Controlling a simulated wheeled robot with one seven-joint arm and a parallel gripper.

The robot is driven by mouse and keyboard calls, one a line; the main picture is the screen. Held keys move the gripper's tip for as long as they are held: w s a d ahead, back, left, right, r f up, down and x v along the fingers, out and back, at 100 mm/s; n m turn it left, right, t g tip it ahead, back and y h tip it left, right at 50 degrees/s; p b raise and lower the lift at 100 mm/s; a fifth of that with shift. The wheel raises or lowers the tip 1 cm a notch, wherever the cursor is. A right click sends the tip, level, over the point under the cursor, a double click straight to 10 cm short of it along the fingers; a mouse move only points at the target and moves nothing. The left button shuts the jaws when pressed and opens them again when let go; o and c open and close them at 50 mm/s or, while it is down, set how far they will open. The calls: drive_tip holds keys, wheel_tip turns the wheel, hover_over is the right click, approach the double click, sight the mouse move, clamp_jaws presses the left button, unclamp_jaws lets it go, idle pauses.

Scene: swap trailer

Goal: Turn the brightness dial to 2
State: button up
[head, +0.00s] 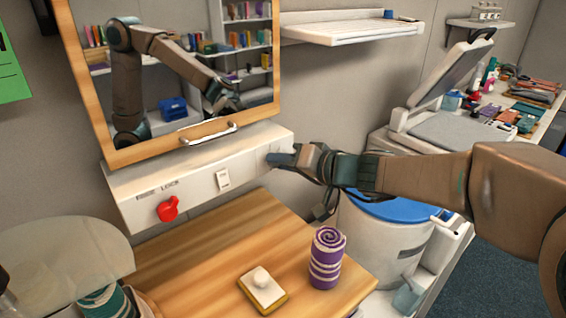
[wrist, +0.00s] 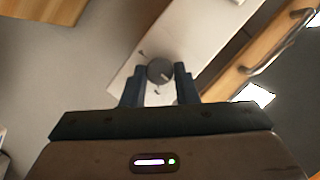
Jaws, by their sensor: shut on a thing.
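The brightness dial is a round grey knob (wrist: 159,70) on the white panel (wrist: 200,40), seen in the wrist view between my two dark fingers. A short pale pointer line shows on its face, toward the lower right in that view. Small dark marks sit around it, too small to read. My gripper (wrist: 160,76) is shut on the dial, one finger at each side. In the head view my gripper (head: 278,158) reaches the right end of the white panel (head: 135,196) under the mirror, and the dial is hidden behind it.
The panel also holds a red knob (head: 168,208) labelled LOCK and a white switch (head: 223,180). The wood-framed mirror (head: 100,100) with a handle (head: 208,133) is above.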

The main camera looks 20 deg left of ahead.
drive_tip(key=shift+f, duration=0.2)
drive_tip(key=shift+w+d+f+m+g+y+b, duration=0.2)
drive_tip(key=shift+m+y+b, duration=0.45)
drive_tip(key=shift+m+b, duration=1.25)
drive_tip(key=shift+s+a+m+g+y+b, duration=0.1)
drive_tip(key=shift+m+g+y+b, duration=0.35)
drive_tip(key=shift+m+b, duration=1.4)
drive_tip(key=shift+w+d+f+m+g+y+b, duration=0.1)
drive_tip(key=shift+m+y+b, duration=0.8)
drive_tip(key=shift+b, duration=1.9)
drive_tip(key=shift+m+t, duration=0.25)
drive_tip(key=shift+m, duration=0.1)
drive_tip(key=o, duration=1)
drive_tip(key=shift+r, duration=0.1)
drive_tip(key=d, duration=0.4)
drive_tip(key=s+d, duration=0.1)
drive_tip(key=d, duration=0.8)
drive_tip(key=shift+s+d+f, duration=0.3)
drive_tip(key=shift+s+f, duration=0.05)
drive_tip(key=shift+s, duration=0.05)
